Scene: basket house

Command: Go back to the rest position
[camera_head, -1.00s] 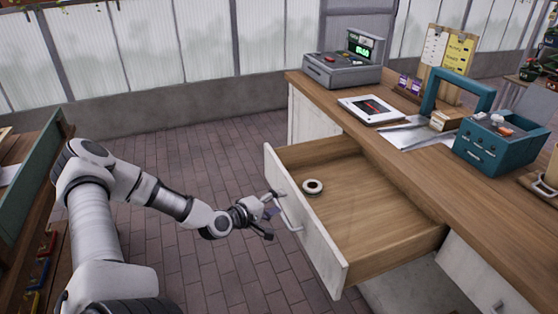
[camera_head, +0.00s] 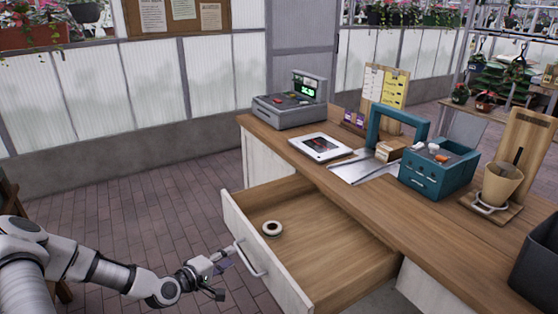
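My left gripper (camera_head: 219,274) is at the lower left, just in front of the open drawer's handle (camera_head: 250,258). Its fingers look spread, with nothing held between them, and a small gap seems to lie between them and the handle. The drawer (camera_head: 330,264) is pulled out from the wooden counter (camera_head: 290,141). A small round white roll with a dark centre (camera_head: 272,228) lies inside it near the front left. My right gripper is not in this view.
On the counter stand a grey cash register (camera_head: 289,110), a tablet (camera_head: 320,147), a teal toolbox (camera_head: 438,178) and a pot on a wooden stand (camera_head: 501,184). A dark bin (camera_head: 538,262) is at the right edge. The brick floor (camera_head: 150,205) left of the drawer is clear.

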